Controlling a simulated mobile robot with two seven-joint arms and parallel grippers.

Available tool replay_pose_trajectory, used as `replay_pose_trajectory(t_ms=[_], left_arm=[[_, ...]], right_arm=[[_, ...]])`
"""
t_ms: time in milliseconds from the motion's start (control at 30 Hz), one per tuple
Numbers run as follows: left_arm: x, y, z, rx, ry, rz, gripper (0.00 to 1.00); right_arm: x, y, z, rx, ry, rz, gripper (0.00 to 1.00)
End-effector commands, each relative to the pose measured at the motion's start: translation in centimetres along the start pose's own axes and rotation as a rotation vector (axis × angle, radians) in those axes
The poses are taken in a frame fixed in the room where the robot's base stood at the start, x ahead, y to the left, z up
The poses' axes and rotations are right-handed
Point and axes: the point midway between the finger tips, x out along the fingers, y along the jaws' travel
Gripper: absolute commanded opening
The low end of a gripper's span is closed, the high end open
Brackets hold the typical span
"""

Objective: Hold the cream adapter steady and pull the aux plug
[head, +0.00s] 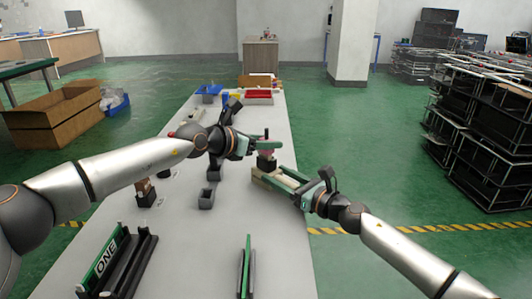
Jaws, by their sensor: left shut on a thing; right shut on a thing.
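The cream adapter (271,181) is a long pale block low over the right part of the grey table. My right gripper (291,183) is shut on it from the right, with green fingers along its sides. My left gripper (260,144) is higher and farther back. It is shut on a small reddish piece (265,148), which seems to be the aux plug. A dark block (266,162) shows just below that piece. The fingers partly hide both held things, and I cannot tell whether plug and adapter are still joined.
The long grey table (190,245) carries a green and black rack marked ONE (103,262) and a slim green stand (245,268) at the front. Small dark fixtures (207,197) stand mid-table. Blue and red bins (259,96) are at the far end. Bare table lies front centre.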

Motion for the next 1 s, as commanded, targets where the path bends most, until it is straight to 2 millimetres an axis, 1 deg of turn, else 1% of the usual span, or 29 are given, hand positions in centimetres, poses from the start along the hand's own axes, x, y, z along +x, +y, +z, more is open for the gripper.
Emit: replay_pose_trajectory(t_ms=[1000], left_arm=[[-1.4, 0.0, 3.8, 0.001, -0.002, 0.0, 0.0]], right_arm=[[0.0, 0.0, -0.1, 0.001, 0.001, 0.0, 0.0]])
